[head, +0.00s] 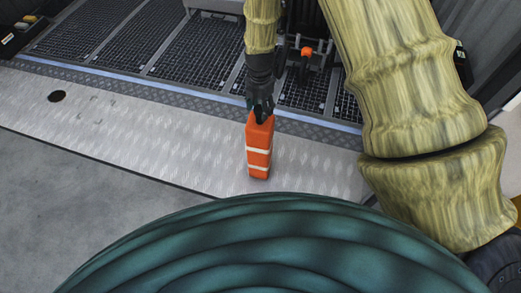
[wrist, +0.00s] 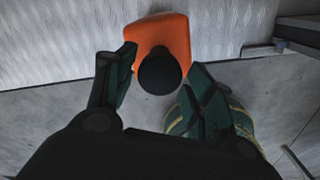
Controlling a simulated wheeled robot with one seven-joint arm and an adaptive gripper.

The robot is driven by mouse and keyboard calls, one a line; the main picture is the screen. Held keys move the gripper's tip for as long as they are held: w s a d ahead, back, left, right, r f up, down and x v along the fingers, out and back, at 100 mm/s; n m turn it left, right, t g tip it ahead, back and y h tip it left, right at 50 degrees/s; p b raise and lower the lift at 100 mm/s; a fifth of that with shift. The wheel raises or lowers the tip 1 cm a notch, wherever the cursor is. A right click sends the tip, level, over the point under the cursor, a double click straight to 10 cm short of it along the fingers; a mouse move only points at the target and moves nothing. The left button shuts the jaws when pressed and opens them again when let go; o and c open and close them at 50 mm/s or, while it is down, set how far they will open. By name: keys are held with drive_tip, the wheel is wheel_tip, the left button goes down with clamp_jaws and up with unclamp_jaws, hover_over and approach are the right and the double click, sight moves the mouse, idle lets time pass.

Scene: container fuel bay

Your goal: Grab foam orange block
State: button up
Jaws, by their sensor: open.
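The foam orange block (head: 258,158) stands upright on the pale metal floor strip in the head view. It is tall and narrow, with two whitish bands around it. My gripper (head: 261,112) is right above it, pointing down, with the fingers at its top end. In the wrist view, the orange block (wrist: 163,34) shows between and just beyond the two dark green fingers of my gripper (wrist: 160,62). The fingers stand apart, one on each side. A round black shape (wrist: 160,74) covers part of the block. I cannot tell whether the fingers touch it.
The metal floor strip (head: 150,135) is clear to the left of the block, apart from a dark round hole (head: 57,96). Dark mesh grating (head: 195,62) lies behind it. A small orange-topped item (head: 306,53) is behind my gripper. Grey floor (head: 50,200) is at lower left.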

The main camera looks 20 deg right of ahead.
sight(260, 117)
drive_tip(key=shift+f+b, duration=0.5)
drive_tip(key=shift+f, duration=2.3)
clamp_jaws()
